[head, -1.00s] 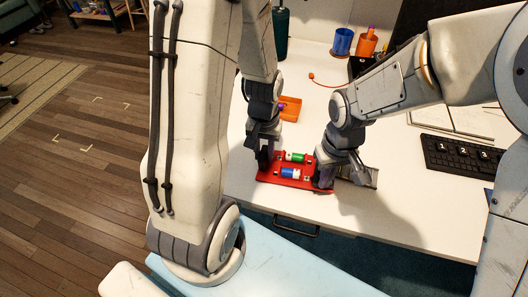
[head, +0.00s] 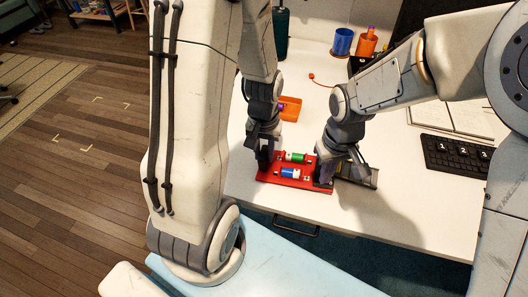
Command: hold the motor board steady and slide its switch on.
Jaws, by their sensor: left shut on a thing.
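The motor board (head: 312,184) is a red plate lying on the white desk near its front edge, with a green cell (head: 295,157) and a blue cell (head: 290,172) on it. My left gripper (head: 264,166) is shut on the board's left end. My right gripper (head: 324,180) is at the board's right end, pointing down. Its fingers are dark and small, and I cannot tell whether they are apart. The switch is not visible; the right gripper covers that end of the board.
A dark and grey object (head: 360,174) lies just right of the board. An orange tray (head: 290,108) stands behind. A blue cup (head: 342,41) and an orange cup (head: 366,43) are at the back. A keyboard (head: 458,158) lies to the right. The desk's front right is clear.

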